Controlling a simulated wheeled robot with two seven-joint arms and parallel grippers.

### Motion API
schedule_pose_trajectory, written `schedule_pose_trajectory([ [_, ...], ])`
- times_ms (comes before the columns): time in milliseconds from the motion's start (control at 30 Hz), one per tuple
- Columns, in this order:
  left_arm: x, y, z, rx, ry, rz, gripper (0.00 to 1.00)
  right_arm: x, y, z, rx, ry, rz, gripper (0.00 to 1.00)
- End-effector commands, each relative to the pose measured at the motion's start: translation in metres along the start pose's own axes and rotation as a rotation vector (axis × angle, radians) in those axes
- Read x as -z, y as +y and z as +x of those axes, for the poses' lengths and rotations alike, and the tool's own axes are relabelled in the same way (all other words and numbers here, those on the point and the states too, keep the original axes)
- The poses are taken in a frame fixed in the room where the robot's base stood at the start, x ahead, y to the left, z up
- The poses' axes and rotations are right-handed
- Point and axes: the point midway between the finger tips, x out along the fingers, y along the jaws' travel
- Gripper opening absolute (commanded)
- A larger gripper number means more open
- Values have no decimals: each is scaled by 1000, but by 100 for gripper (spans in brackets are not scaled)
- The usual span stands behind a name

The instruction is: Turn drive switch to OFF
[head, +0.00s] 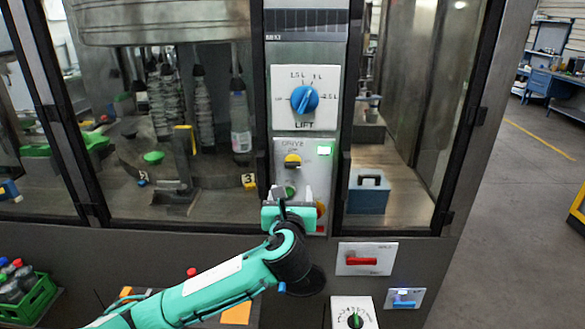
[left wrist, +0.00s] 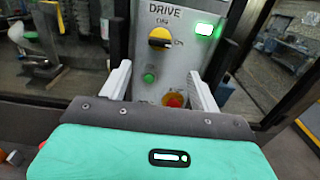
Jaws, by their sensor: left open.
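The drive switch is a round knob with a yellow bar (head: 292,160) on a grey panel marked DRIVE. My left gripper (head: 293,195) is open and empty, in front of the panel just below the knob. In the left wrist view its fingers (left wrist: 159,80) stand apart, flanking the green button, with the knob beyond their tips. My right gripper is not in view.
Below the knob are a green button (left wrist: 149,77) and a red button on yellow (left wrist: 172,100). The LIFT dial (head: 304,99) is above. A red-handled switch (head: 361,260), a blue-handled switch (head: 405,299) and a green dial (head: 354,319) are lower right. Glass windows flank the panel.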

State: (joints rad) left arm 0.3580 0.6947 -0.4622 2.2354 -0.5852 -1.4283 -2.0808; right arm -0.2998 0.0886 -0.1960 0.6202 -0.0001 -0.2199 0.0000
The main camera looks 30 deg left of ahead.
Motion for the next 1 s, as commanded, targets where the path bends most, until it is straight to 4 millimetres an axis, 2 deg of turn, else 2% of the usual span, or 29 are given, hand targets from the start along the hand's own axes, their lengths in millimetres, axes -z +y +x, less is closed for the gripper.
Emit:
schedule_pose_trajectory([
  [500, -2, 0, 100, -2, 4, -3, 63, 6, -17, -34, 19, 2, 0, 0],
  [733, 0, 0, 124, -1, 4, -4, 63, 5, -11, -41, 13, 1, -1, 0],
  [1000, 2, 0, 129, 1, 3, -4, 63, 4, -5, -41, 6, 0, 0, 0],
])
